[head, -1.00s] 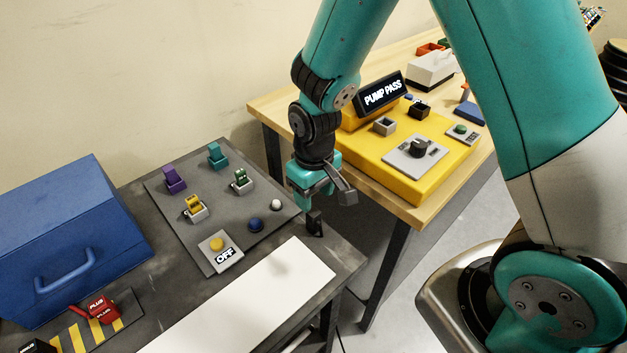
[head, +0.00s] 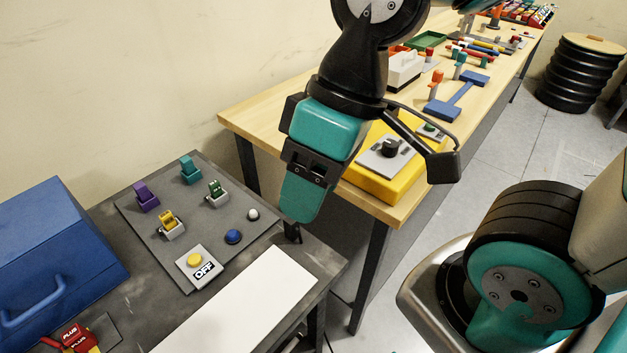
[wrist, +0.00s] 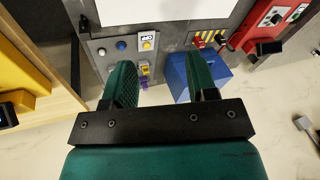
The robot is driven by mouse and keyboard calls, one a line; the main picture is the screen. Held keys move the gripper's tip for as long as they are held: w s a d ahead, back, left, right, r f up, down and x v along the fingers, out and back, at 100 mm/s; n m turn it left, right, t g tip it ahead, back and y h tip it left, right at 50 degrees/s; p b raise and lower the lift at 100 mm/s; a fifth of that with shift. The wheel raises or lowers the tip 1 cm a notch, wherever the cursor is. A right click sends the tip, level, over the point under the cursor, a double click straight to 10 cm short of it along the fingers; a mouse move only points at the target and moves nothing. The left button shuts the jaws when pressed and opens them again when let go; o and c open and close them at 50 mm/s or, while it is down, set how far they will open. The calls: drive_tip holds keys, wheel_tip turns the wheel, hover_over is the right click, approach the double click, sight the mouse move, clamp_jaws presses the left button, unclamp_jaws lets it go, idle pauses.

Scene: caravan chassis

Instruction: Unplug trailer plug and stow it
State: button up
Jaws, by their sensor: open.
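My gripper (head: 303,200) hangs in the air beyond the right side of the grey bench in the head view, its fingers pointing down. In the wrist view my gripper (wrist: 160,80) has its two green fingers wide apart with nothing between them. A grey panel (head: 215,247) on the bench carries a purple block (head: 146,199), a teal block (head: 190,171), a green block (head: 216,190) and a yellow block (head: 169,219) in small holders. A small black piece (head: 292,231) stands at the bench edge below my gripper. I cannot tell which thing is the trailer plug.
A blue toolbox (head: 50,250) and red clamps (head: 75,338) are at the left. A white sheet (head: 245,305) lies on the bench front. A wooden table (head: 270,115) with a yellow unit (head: 375,185) stands behind my gripper. Floor shows between the two tables.

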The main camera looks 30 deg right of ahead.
drive_tip(key=shift+s, duration=0.2)
drive_tip(key=shift+o, duration=0.4)
drive_tip(key=n+h+b, duration=0.4)
drive_tip(key=n, duration=1.1)
hover_over(292, 229)
drive_tip(key=w, duration=0.2)
wheel_tip(292, 229, down, 14)
drive_tip(key=f, duration=1.7)
drive_tip(key=shift+s+d, duration=0.25)
drive_tip(key=shift+d, duration=0.1)
drive_tip(key=shift+c, duration=0.2)
